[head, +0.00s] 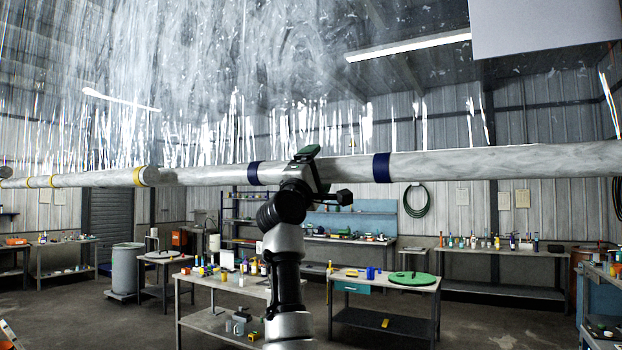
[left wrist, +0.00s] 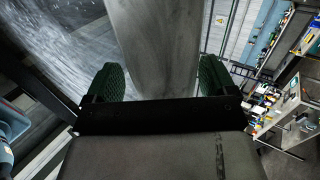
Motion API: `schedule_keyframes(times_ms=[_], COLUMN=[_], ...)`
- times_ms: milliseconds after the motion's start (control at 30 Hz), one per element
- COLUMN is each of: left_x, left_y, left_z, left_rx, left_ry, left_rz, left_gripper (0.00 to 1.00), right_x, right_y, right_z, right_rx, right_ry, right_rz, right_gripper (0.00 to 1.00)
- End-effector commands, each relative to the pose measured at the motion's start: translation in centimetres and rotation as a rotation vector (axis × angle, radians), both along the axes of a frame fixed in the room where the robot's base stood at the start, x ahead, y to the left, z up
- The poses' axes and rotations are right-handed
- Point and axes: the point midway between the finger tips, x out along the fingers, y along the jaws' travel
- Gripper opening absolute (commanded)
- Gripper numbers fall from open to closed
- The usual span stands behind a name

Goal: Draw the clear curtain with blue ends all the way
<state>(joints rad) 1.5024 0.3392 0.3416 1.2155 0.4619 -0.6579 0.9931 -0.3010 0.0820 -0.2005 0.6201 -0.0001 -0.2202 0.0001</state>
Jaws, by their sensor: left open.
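A long mottled grey-white tube (head: 345,173) runs across the head view, with a dark blue band (head: 255,173) left of my gripper and another blue band (head: 381,167) right of it. My left gripper (head: 308,160) is at the tube between these bands, one green finger pad showing above it. In the left wrist view the open green fingers (left wrist: 160,78) stand on either side of the grey tube (left wrist: 160,45); contact cannot be told. A clear, streaky sheet (head: 250,60) shows above the tube. I cannot tell where this sheet joins the blue-banded section.
Yellow bands (head: 140,177) mark another tube section at left. A table with a green disc (head: 411,279) stands below right of my arm. A cluttered workbench (head: 505,255) is at the right, a grey drum (head: 128,262) at the left. Bare floor shows between the tables.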

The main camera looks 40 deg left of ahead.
Motion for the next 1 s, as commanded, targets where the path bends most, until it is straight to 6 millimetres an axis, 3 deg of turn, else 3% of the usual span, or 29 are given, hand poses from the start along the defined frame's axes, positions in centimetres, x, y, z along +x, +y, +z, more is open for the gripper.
schedule_keyframes(times_ms=[300, 500, 700, 1000], left_x=[-4.6, -7.3, -8.4, -8.4], left_y=[-1.1, -1.8, -2.1, -2.1], left_z=[-3.9, -5.4, -5.8, -5.8], left_rx=[0.001, 0.000, 0.000, 0.000], left_ry=[-0.005, -0.004, -0.003, -0.002], left_rz=[0.002, 0.001, 0.001, -0.001], left_gripper=[0.86, 0.86, 0.86, 0.86], right_x=[0.1, 0.1, 0.1, 0.1], right_y=[0.0, 0.1, 0.3, 0.3], right_z=[-4.7, -6.4, -6.8, -6.8], right_rx=[0.001, 0.001, 0.004, 0.004], right_ry=[-0.002, -0.002, -0.002, -0.002], right_rz=[-0.001, -0.001, -0.002, -0.003], right_gripper=[0.43, 0.43, 0.43, 0.43])
